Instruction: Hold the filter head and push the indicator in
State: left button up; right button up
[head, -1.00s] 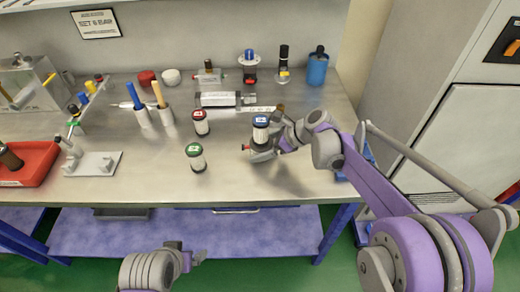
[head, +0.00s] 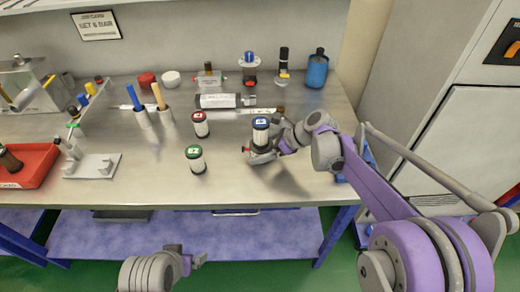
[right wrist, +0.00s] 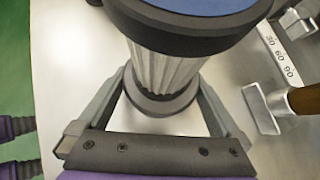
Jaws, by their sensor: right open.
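A blue-topped canister (head: 261,124) with a dark cap and pale ribbed body stands upright on the bench. It fills the top of the right wrist view (right wrist: 165,60). My right gripper (head: 260,151) is open low on it, one finger on each side; I cannot tell whether they touch it. A small red tip (head: 246,150) shows left of that gripper; I cannot tell what it belongs to. I cannot say for certain which thing is the filter head or the indicator. My left gripper (head: 190,258) hangs low in front of the bench, away from everything; its jaws are unclear.
A red-capped canister (head: 200,123) and a green-capped one (head: 196,158) stand left of the blue one. A clear-looking cylinder (head: 218,101) lies behind. Marker holders (head: 165,116) and a red tray (head: 30,165) are further left. The front right of the bench is free.

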jog(key=shift+c, duration=0.2)
jog(key=c, duration=1)
jog(key=shift+c, duration=0.2)
jog(key=shift+f, duration=0.1)
